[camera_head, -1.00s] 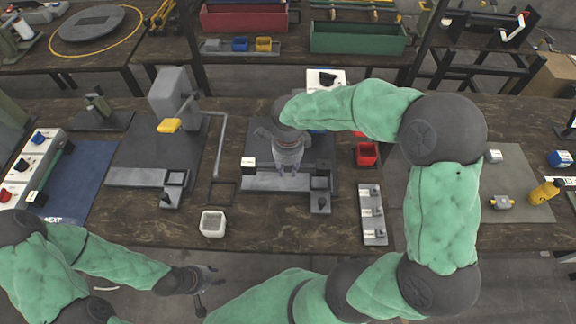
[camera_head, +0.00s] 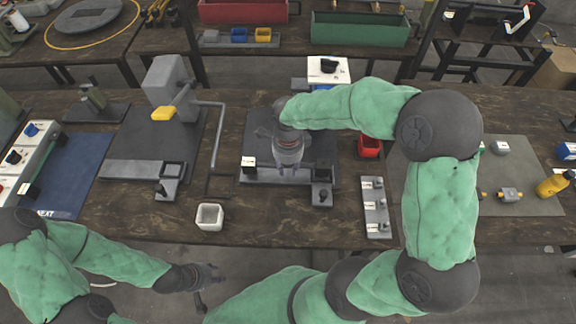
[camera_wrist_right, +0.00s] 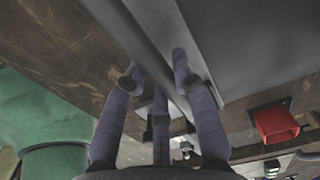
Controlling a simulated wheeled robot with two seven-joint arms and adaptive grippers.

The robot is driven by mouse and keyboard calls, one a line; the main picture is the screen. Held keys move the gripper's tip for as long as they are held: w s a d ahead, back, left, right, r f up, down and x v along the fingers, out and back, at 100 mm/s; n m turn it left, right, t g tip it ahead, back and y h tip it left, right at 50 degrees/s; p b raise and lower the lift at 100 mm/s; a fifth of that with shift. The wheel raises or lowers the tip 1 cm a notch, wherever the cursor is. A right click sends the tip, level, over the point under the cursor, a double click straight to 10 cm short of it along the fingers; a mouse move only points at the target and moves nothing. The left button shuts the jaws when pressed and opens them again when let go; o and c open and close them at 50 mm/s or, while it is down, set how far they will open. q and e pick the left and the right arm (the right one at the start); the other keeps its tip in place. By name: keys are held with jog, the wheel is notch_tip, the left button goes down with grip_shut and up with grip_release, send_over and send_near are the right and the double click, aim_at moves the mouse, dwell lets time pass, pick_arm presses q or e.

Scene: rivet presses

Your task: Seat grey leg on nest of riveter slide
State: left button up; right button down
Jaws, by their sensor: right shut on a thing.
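The middle riveter station (camera_head: 258,128) is a dark plate with a grey slide rail (camera_head: 262,177) along its front. A small block with a dark knob (camera_head: 322,194) stands at the rail's right end; I cannot make out the nest itself. My right gripper (camera_head: 288,168) points down over the rail. In the right wrist view its purple fingers (camera_wrist_right: 165,105) are closed around a long grey bar (camera_wrist_right: 150,45), which I cannot surely tell as the grey leg. The gripper and forearm hide part of the station. My left gripper (camera_head: 212,288) is open and empty in front of the table.
A similar station (camera_head: 135,170) with a yellow-handled press (camera_head: 163,114) stands left. A white square bin (camera_head: 209,216) sits near the front edge. A red bin (camera_head: 369,147) and a knobbed grey strip (camera_head: 375,208) lie right of the middle station. A yellow bottle (camera_head: 553,185) stands far right.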

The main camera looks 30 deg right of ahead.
jog(key=shift+f+b, duration=0.6)
jog(key=shift+f, duration=0.1)
dwell(0.4)
jog(key=c, duration=0.9)
grip_release()
jog(key=shift+r, duration=0.1)
notch_tip(320, 180, up, 12)
jog(key=shift+f, duration=0.1)
jog(key=shift+s, duration=0.1)
